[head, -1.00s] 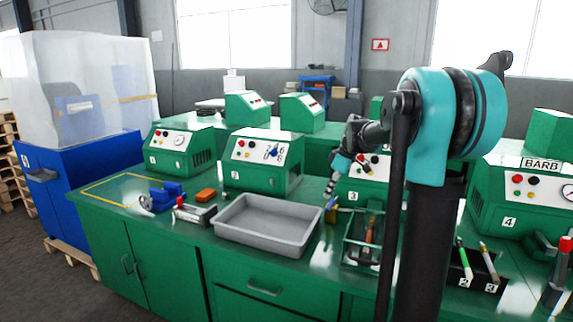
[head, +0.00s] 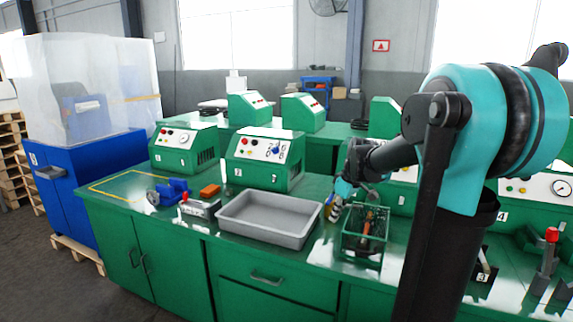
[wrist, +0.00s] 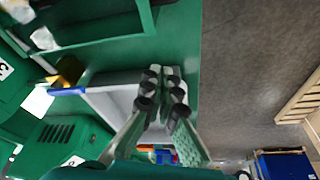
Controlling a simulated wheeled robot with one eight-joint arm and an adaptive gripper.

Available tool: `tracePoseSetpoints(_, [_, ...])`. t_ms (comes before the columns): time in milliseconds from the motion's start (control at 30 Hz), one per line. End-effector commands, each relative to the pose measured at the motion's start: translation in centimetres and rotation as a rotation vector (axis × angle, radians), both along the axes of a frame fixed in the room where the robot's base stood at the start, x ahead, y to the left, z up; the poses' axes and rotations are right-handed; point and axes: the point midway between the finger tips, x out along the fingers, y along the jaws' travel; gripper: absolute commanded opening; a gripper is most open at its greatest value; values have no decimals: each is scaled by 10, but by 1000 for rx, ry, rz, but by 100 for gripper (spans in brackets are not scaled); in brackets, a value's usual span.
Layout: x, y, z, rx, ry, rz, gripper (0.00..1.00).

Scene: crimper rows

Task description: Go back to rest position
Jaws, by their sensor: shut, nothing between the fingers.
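My gripper (wrist: 163,95) shows in the wrist view with its two fingers together and nothing between them. In the head view my gripper (head: 333,206) is small and hangs from the arm, in line with the gap between the grey tray (head: 268,216) and the green basket (head: 347,240). Its exact height above the bench is hard to tell. In the wrist view part of the grey tray (wrist: 112,100) lies behind the fingers.
The green basket holds tools. Numbered green machines (head: 265,158) line the back of the bench. An orange block (head: 210,190) and a blue vise (head: 175,188) lie left of the tray. A blue cabinet (head: 75,185) stands far left. Bare floor (wrist: 245,60) shows in the wrist view.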

Motion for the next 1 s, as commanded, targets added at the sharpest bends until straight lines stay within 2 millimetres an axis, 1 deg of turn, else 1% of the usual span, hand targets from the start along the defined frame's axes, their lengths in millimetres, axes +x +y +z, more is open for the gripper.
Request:
tracePoseSetpoints(33, [-14,-1,-8,-4,2,-38,0])
tracePoseSetpoints(167, [-56,-5,-33,-10,0,-186,0])
tracePoseSetpoints(267, [-101,-10,-61,-10,-8,-339,0])
tracePoseSetpoints(300, [-120,-13,-73,-11,-13,-403,0])
tracePoseSetpoints(400, [-163,-18,-100,-2,-29,-549,0])
tracePoseSetpoints(500, [-196,-23,-122,10,-45,-664,0])
tracePoseSetpoints(600, [-217,-27,-136,20,-58,-740,0])
tracePoseSetpoints(700, [-228,-29,-143,26,-64,-779,0])
tracePoseSetpoints(1000, [-229,-29,-144,28,-66,-790,0])
